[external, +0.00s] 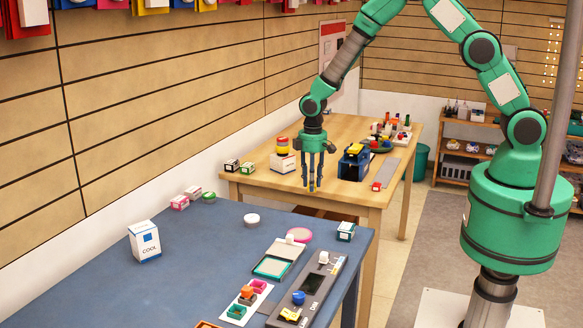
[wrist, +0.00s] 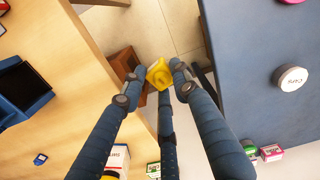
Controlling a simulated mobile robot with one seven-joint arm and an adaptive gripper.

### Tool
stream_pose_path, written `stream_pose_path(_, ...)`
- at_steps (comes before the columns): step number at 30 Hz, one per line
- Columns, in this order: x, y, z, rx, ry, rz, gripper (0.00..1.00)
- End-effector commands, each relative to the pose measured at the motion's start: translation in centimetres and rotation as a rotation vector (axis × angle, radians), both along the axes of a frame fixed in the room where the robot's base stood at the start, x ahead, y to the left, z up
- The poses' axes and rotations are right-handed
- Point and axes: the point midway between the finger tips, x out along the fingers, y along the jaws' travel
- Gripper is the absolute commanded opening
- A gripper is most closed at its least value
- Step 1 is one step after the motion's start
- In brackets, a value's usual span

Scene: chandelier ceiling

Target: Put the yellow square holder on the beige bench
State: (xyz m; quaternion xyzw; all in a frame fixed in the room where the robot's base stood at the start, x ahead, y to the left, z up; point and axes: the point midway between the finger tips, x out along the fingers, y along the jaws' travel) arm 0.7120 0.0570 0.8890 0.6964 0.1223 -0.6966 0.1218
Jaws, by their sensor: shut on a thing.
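The yellow square holder (wrist: 159,75) is held between the blue fingertips of my gripper (wrist: 155,80) in the wrist view. In the external view my gripper (external: 312,187) points down near the front edge of the beige bench (external: 262,189), and only a small yellow bit of the holder shows at the fingertips. In the wrist view the holder appears over the gap between the beige bench (wrist: 106,30) on the left and the blue table on the right.
On the beige bench stand a white box (external: 283,163), a dark blue bin (external: 353,164) and small cartons (external: 247,167). The blue table (external: 185,262) carries a white box (external: 145,241) and trays. A brown stool (wrist: 124,62) is in the gap. Bare bench shows around my gripper.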

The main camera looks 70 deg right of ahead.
Motion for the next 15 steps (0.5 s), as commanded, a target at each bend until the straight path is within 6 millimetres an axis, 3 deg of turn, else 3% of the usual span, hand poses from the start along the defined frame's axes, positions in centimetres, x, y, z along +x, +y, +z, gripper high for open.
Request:
stream_pose_path(1, -1.1, -1.4, 0.0, 0.000, 0.000, -0.067, 0.07)
stream_pose_path(6, -3.8, -4.3, -0.2, 0.000, 0.000, -0.248, 0.07)
stream_pose_path(15, -5.3, -5.8, -0.3, 0.000, -0.001, -0.350, 0.07)
